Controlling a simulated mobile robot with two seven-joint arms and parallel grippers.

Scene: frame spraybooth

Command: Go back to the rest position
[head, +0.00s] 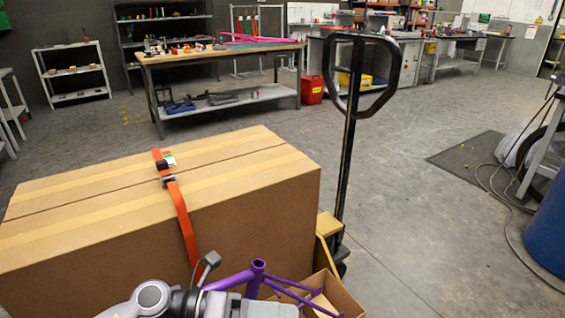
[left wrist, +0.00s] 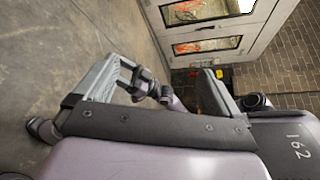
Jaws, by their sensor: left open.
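In the left wrist view, my left gripper (left wrist: 165,82) has its two fingers spread wide apart, with nothing held between them. Dark round parts show beyond the gap, probably my own arm. In the head view, grey and dark links of my own arm cross the bottom edge, in front of the large cardboard box (head: 255,215). A purple bike frame (head: 258,270) shows just beside them, partly cut off by the bottom edge; I cannot tell whether they touch. My right gripper cannot be made out in either view.
An orange strap (head: 183,220) goes round the large box. A pallet jack handle (head: 347,130) rises beside it, by a small open carton (head: 340,295). A workbench (head: 225,57) stands behind. A blue drum (head: 548,230) and hoses are at right.

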